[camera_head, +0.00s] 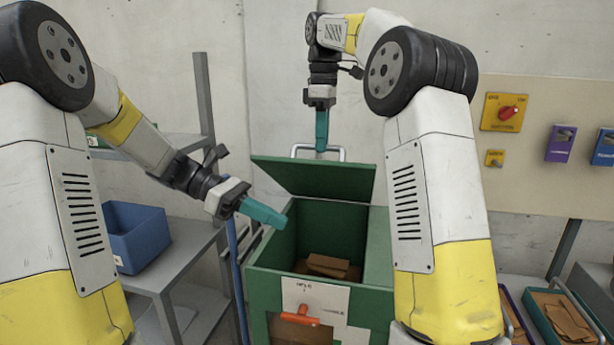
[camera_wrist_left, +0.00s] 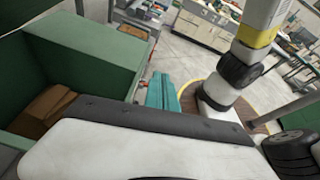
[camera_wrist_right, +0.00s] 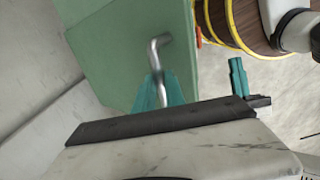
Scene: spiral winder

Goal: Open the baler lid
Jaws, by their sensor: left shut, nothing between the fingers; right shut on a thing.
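The green baler (camera_head: 378,270) stands in the middle of the head view. Its green lid (camera_head: 318,180) is raised and tilted up at the back, so the inside shows. A metal bar handle (camera_head: 340,152) runs along the lid's far edge. My right gripper (camera_head: 321,146) points down and is shut on this handle; the handle (camera_wrist_right: 160,52) also shows between its teal fingers in the right wrist view. My left gripper (camera_head: 284,220) is shut and empty, in front of the lid at the opening's left side. Its teal fingers (camera_wrist_left: 162,92) also show in the left wrist view.
Brown cardboard pieces (camera_head: 328,266) lie inside the baler. A red-orange handle (camera_head: 300,318) is on its front. A blue bin (camera_head: 135,236) sits on a grey shelf at left. A wall panel with a red switch (camera_head: 508,113) is at right, above trays with cardboard (camera_head: 565,315).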

